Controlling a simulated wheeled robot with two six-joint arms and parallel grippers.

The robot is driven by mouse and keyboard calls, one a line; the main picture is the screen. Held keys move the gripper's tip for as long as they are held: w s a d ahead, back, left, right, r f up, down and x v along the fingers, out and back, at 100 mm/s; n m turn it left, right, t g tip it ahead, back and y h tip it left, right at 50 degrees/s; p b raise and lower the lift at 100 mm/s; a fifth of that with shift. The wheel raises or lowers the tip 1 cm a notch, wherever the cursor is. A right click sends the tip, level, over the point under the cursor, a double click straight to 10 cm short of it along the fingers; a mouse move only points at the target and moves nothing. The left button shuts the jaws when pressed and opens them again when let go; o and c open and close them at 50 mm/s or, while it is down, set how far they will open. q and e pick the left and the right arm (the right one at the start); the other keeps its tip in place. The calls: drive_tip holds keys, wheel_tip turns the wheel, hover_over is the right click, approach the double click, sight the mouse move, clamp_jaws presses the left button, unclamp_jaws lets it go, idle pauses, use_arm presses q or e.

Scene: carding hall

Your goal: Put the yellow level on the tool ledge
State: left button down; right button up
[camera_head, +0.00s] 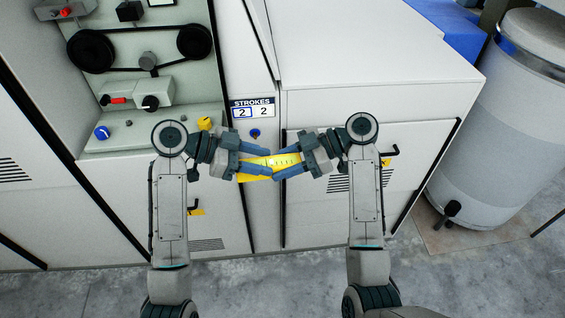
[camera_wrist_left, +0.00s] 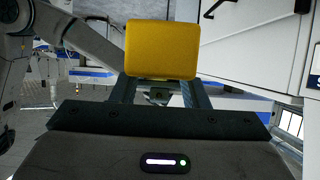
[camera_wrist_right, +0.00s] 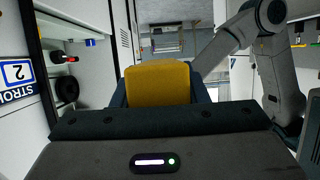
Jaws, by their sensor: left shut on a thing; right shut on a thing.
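The yellow level (camera_head: 285,160), a bar with dark marks, is held level-ish in front of the white cabinets. My left gripper (camera_head: 266,163) is shut on it from the left and my right gripper (camera_head: 277,165) from the right; their fingers hide parts of it. The level's yellow end also shows between the fingers in the left wrist view (camera_wrist_left: 162,50) and in the right wrist view (camera_wrist_right: 158,83). A pale shelf (camera_head: 140,138) at the foot of the open machine panel looks like the tool ledge, though I cannot be sure. It bears a blue knob and a small yellow piece.
Above the shelf are black belt pulleys (camera_head: 91,50) and a red-handled switch box (camera_head: 137,96). A "STROKES 2 2" sign (camera_head: 252,108) is on the column behind my grippers. A white cabinet top (camera_head: 370,50) lies right, beside a large drum (camera_head: 505,120).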

use_arm(q)
drive_tip(key=c, duration=0.7)
unclamp_jaws()
drive_tip(key=shift+s+d+r, duration=0.1)
drive_tip(key=shift+s, duration=0.05)
drive_tip(key=shift+c, duration=0.2)
use_arm(e)
drive_tip(key=shift+c, duration=0.6)
